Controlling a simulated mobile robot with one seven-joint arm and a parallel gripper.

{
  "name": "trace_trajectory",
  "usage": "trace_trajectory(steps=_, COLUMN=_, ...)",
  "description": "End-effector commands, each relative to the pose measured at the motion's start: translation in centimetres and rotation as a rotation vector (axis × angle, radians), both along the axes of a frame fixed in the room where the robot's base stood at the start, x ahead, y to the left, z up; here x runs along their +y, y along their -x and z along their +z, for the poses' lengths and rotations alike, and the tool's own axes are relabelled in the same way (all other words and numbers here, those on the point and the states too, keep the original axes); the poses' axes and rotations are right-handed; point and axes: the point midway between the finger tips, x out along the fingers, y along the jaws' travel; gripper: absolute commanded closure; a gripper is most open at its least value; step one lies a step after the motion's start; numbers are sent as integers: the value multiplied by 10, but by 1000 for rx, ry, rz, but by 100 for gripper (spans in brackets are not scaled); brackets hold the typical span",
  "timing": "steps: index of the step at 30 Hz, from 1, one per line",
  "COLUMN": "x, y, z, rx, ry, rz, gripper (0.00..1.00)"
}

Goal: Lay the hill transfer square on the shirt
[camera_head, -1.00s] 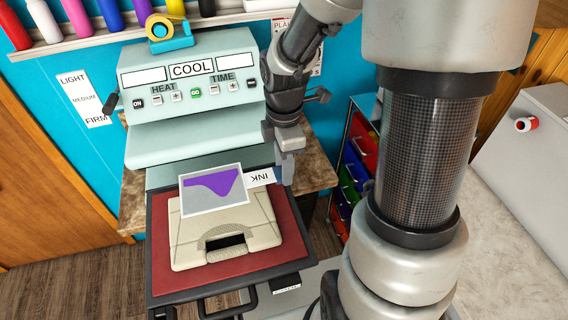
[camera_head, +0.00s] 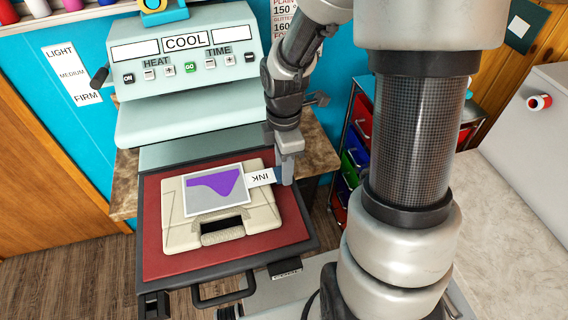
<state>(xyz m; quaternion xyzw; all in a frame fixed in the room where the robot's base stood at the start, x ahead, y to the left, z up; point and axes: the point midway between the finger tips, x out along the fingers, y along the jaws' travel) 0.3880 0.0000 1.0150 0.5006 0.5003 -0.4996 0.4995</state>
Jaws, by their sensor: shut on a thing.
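The hill transfer square (camera_head: 207,204) is a pale sheet with a purple hill shape and a white tab marked INK at its right. My gripper (camera_head: 284,180) is shut on the square's tab end. The shirt lies on the red pad (camera_head: 290,222) of the heat press (camera_head: 185,80). The square hides part of the shirt's middle.
The press's upper part, with a COOL display, stands behind the pad. A cart with coloured drawers (camera_head: 355,150) is to the right. A grey counter (camera_head: 510,200) lies further right. A shelf with vinyl rolls (camera_head: 70,15) is at the top left.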

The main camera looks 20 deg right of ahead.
Motion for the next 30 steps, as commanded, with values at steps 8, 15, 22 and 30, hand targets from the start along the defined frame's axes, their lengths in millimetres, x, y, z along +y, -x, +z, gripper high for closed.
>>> trace_trajectory(steps=8, x=0, y=0, z=0, rx=0, ry=0, rz=0, gripper=55)
trace_trajectory(steps=15, x=0, y=0, z=0, rx=0, ry=0, rz=0, gripper=45)
trace_trajectory(steps=22, x=0, y=-1, z=9, rx=-2, ry=1, rz=0, gripper=45)
trace_trajectory(steps=30, x=-1, y=-1, z=66, rx=-7, ry=1, rz=1, gripper=45)
